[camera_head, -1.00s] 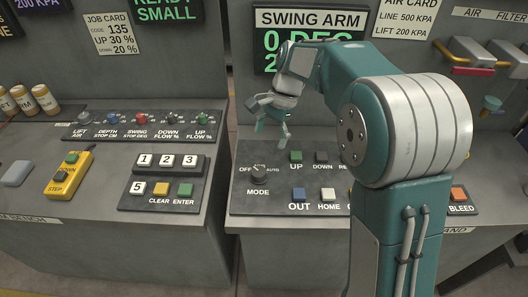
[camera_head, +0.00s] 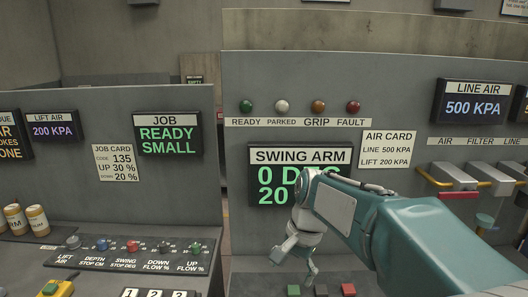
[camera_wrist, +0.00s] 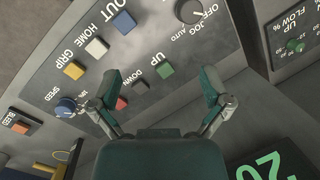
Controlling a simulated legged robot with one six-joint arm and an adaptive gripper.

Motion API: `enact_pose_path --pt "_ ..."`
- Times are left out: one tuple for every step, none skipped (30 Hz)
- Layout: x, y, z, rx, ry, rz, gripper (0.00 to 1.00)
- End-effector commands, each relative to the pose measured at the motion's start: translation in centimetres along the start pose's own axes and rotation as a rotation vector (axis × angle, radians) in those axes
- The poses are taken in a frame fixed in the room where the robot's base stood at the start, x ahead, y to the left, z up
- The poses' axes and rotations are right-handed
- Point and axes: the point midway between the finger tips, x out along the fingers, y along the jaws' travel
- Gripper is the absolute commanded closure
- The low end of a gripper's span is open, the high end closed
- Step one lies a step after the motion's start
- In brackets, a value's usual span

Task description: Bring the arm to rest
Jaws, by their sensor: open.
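My gripper (camera_head: 293,264) hangs in front of the swing arm panel in the head view, fingers pointing down, above the row with the green UP button (camera_head: 293,290). My teal arm (camera_head: 410,235) reaches in from the lower right and covers part of the SWING ARM display (camera_head: 262,196). In the wrist view my gripper (camera_wrist: 162,86) has its two fingers spread wide with nothing between them. Beyond them lie the green UP button (camera_wrist: 165,70), the dark DOWN button (camera_wrist: 140,87) and a red button (camera_wrist: 121,103). The gap between fingertips and panel is hard to judge.
The left bench carries small knobs (camera_head: 133,246), a yellow STEP box (camera_head: 57,288) and bottles (camera_head: 37,220). Above the display are four lamps; the READY lamp (camera_head: 246,106) looks green.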

Motion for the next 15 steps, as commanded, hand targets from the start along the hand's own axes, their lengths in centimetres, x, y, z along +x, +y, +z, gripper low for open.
enact_pose_path --pt "-0.9 1.3 0.8 -0.035 0.039 -0.012 0.02" --pt "-1.3 2.0 1.1 -0.058 0.062 -0.017 0.02" --pt "-1.7 2.9 1.6 -0.088 0.091 -0.023 0.02" --pt "-2.0 3.6 2.0 -0.111 0.114 -0.026 0.02" --pt "-2.2 4.4 2.4 -0.134 0.135 -0.028 0.02" --pt "-2.5 5.3 2.9 -0.164 0.166 -0.033 0.02" --pt "-2.7 6.0 3.3 -0.187 0.188 -0.033 0.02" --pt "-2.9 6.7 3.7 -0.211 0.211 -0.034 0.02" --pt "-3.1 7.7 4.2 -0.241 0.24 -0.034 0.02" --pt "-3.2 8.3 4.6 -0.264 0.264 -0.034 0.02" --pt "-3.2 9.1 5.0 -0.287 0.286 -0.032 0.02" --pt "-3.3 10.0 5.5 -0.317 0.317 -0.031 0.02" --pt "-3.3 10.7 5.9 -0.34 0.34 -0.028 0.02" --pt "-3.3 11.3 6.3 -0.363 0.364 -0.024 0.02" --pt "-3.2 12.2 6.8 -0.394 0.394 -0.019 0.02"
